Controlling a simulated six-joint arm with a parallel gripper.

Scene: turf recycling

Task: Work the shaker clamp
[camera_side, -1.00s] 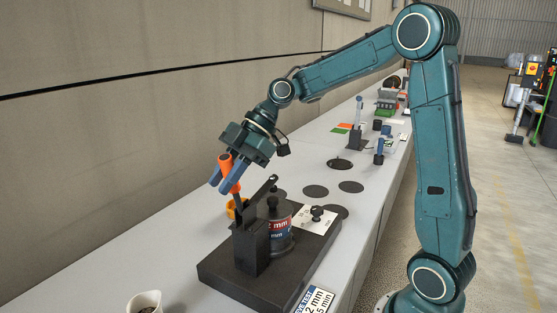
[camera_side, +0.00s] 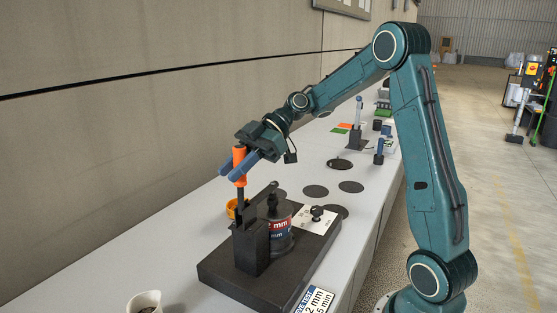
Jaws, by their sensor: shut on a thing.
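The shaker clamp (camera_side: 250,240) is a black upright block on a dark base plate (camera_side: 222,272), with a lever that ends in an orange handle (camera_side: 239,157). The lever stands nearly upright. My gripper (camera_side: 238,170) has its blue fingers shut on the orange handle. A clamp arm with a black tip (camera_side: 272,188) reaches over the grey sieve stack (camera_side: 279,240), which has a red and blue label. The fingers hide part of the handle.
A control panel with a black knob (camera_side: 317,212) sits on the base plate. Dark discs (camera_side: 315,191) lie on the bench, with another lever stand (camera_side: 358,130) farther back. A wall runs along the left.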

